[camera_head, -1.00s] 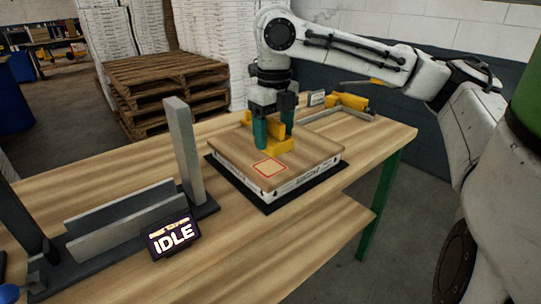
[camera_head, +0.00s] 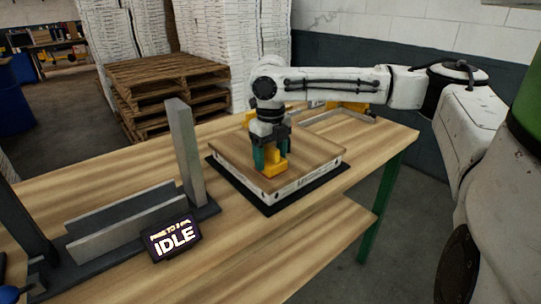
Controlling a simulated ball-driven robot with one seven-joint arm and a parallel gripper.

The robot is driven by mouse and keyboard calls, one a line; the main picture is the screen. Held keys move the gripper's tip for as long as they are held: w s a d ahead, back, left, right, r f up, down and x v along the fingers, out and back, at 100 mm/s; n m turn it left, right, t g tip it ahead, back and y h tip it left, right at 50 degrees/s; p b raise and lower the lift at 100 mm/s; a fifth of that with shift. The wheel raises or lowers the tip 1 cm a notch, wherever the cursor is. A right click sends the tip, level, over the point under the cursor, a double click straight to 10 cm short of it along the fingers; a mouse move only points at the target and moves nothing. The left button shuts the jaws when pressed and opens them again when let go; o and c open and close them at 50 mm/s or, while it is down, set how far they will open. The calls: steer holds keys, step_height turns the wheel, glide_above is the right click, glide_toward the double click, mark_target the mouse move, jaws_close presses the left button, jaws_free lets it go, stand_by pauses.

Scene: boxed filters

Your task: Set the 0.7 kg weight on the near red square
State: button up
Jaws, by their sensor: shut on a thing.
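My gripper (camera_head: 271,157) points down over the wooden board on top of the white box (camera_head: 300,184). It is shut on a yellow weight (camera_head: 274,170), which is at or just above the board's near part. I cannot tell whether it touches. The near red square is hidden, with the weight and my fingers over its place. Another yellow block (camera_head: 249,118) shows at the board's far side, partly behind my wrist.
The box stands on a black mat (camera_head: 283,208). A grey tray (camera_head: 338,117) with yellow blocks (camera_head: 350,106) lies behind it. To the left are a grey upright post (camera_head: 186,150), a grey fixture (camera_head: 115,230) and a display reading IDLE (camera_head: 172,238).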

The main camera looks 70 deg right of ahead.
mark_target(271, 146)
stand_by(0.3)
steer(key=o, duration=1.7)
steer(key=shift+f, duration=0.1)
steer(key=shift+c, duration=0.2)
step_height(271, 146, up, 12)
steer(key=shift+r+p, duration=0.15)
steer(key=shift+p, duration=0.15)
